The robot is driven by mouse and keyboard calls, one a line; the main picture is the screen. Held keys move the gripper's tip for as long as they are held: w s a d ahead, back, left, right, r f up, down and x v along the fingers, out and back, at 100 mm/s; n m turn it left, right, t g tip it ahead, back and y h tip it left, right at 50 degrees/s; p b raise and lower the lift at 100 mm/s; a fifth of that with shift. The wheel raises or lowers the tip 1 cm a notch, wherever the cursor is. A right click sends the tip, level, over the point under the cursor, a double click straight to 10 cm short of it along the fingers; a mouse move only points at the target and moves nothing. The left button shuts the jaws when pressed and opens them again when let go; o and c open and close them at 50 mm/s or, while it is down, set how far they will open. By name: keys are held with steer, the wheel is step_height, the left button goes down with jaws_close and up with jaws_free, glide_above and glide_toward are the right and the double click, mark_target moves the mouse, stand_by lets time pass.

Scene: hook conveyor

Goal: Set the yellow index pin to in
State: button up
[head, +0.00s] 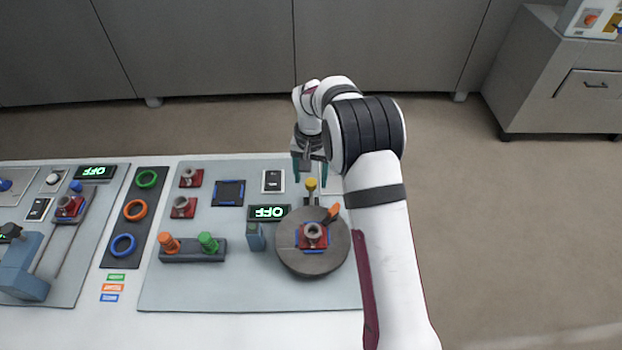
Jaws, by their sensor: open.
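The yellow index pin (311,184) stands upright at the back edge of the round grey turntable (296,264), with its yellow knob on top. My gripper (310,181) points down around or just behind the yellow knob, with its teal fingers apart on either side. I cannot tell whether the fingers touch it. The pin's lower end is partly hidden, so how deep it sits is unclear. The turntable carries a red block with a grey ring (314,235) and an orange pointer (333,212) at its rim.
A display reading OFF (268,213) and a white switch (273,181) are left of the pin. A blue-grey post (256,238) stands beside the turntable. A rack with orange and green pegs (192,249) and coloured rings (136,210) lie further left.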

steer(key=shift+f, duration=0.9)
jaws_close()
